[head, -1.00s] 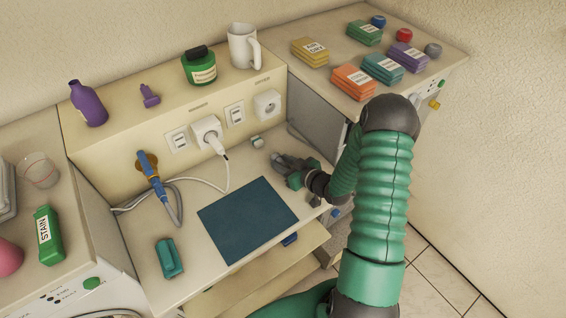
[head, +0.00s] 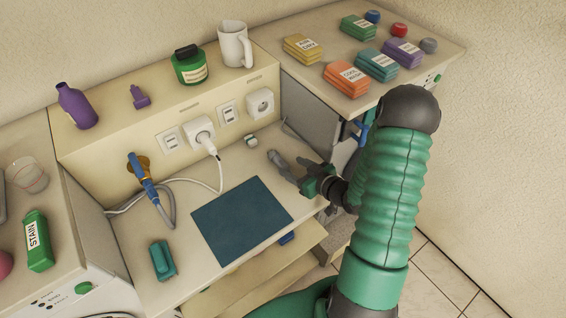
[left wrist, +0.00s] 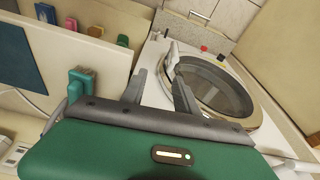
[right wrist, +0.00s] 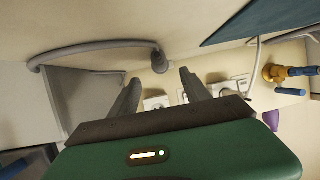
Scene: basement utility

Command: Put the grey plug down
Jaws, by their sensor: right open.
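The grey plug (head: 251,141) lies on the counter near the beige back panel. In the right wrist view the round plug end (right wrist: 160,62) of a thick grey cable shows just beyond my fingertips, apart from them. My right gripper (head: 286,158) is open and empty low over the counter, to the right of the plug; its two spread fingers also show in the right wrist view (right wrist: 159,76). My left gripper (left wrist: 160,77) shows only in the left wrist view, with its fingers apart and nothing between them.
A dark blue mat (head: 241,219) lies on the counter, with a teal object (head: 162,260) to its left. A white plug (head: 203,140) sits in a wall socket. A blue plug (head: 140,168) with a grey cord is at the left. A washing machine (left wrist: 215,88) shows in the left wrist view.

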